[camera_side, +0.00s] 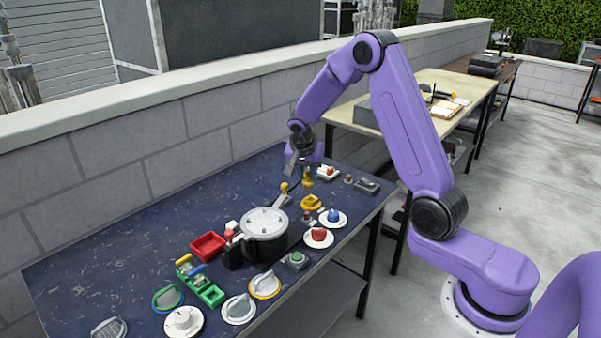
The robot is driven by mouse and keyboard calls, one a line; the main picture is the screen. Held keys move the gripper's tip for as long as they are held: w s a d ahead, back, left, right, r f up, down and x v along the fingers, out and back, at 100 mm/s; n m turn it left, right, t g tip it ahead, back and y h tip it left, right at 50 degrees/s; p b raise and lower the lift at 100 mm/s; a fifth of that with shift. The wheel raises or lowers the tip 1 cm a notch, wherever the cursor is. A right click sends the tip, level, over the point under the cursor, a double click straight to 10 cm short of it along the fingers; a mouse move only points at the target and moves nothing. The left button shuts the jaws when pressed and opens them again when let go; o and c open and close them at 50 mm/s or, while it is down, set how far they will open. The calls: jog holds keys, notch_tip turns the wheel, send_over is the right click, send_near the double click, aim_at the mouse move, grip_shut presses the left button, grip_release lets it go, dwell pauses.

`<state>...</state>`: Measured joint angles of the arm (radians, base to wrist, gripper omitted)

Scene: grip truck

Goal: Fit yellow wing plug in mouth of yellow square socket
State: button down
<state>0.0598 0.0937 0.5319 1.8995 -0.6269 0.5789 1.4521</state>
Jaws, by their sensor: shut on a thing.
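My gripper (307,166) points down over the far right part of the dark blue table. It is shut on a small yellow piece, which I take to be the yellow wing plug (308,178). The plug hangs under the fingers; its shape is too small to make out, and I cannot tell whether it touches the table. A low yellow piece, seemingly the yellow square socket (311,202), sits on the table nearer the camera, just below the plug in the picture. The two look apart. The socket's mouth is not clear at this size.
A pressure cooker (264,223) with a yellow-tipped handle stands left of the socket. White plates with a red piece (319,237) and a blue piece (333,217) lie close in front. Small red-and-white (327,173) and grey (367,186) items lie right. The table's far left is clear.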

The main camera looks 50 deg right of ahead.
jog(key=shift+s+r, duration=0.15)
jog(key=shift+s, duration=0.1)
jog(key=shift+w+d, duration=0.1)
jog(key=shift+d, duration=0.1)
jog(key=shift+m+g, duration=0.3)
jog(key=shift+w+d+f, duration=0.85)
jog(key=shift+d+f, duration=0.35)
jog(key=shift+f, duration=0.25)
jog(key=shift+w+d+f, duration=0.85)
jog(key=shift+d+f, duration=0.35)
jog(key=shift+f, duration=0.3)
jog(key=shift+w+d+f, duration=0.85)
jog(key=shift+d+f, duration=0.35)
jog(key=shift+f, duration=0.25)
jog(key=shift+f, duration=1.45)
jog(key=shift+c, duration=2.4)
grip_release()
notch_tip(320, 180, up, 8)
jog(key=shift+f, duration=0.25)
